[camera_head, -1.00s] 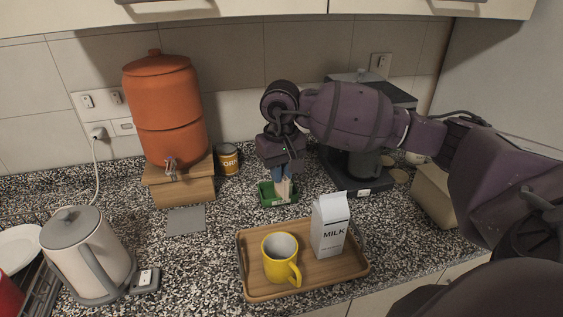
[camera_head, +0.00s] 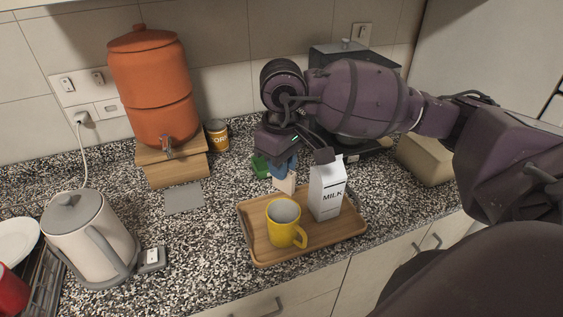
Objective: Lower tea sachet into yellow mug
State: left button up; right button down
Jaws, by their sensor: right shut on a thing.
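The yellow mug (camera_head: 283,226) stands upright on the wooden tray (camera_head: 262,254), its handle toward the front right. My right gripper (camera_head: 284,170) points down just behind the tray and is shut on the pale tea sachet (camera_head: 285,183). The sachet hangs a little behind and above the mug, apart from it, and to the left of the milk carton. The gripper hides the sachet's upper part. My left gripper is not in view.
The milk carton (camera_head: 326,192) stands on the tray right beside the mug. A green box (camera_head: 260,166) is behind the gripper, partly hidden. A kettle (camera_head: 88,238) is at the left, an orange water dispenser (camera_head: 153,85) on a wooden stand at the back.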

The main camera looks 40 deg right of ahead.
aim_at(282, 189)
jog(key=shift+f+b, duration=0.3)
jog(key=shift+f, duration=1.65)
jog(key=shift+f+b, duration=2.5)
jog(key=c, duration=1)
grip_release()
jog(key=shift+c, duration=0.2)
notch_tip(282, 189, up, 11)
jog(key=shift+f, duration=0.1)
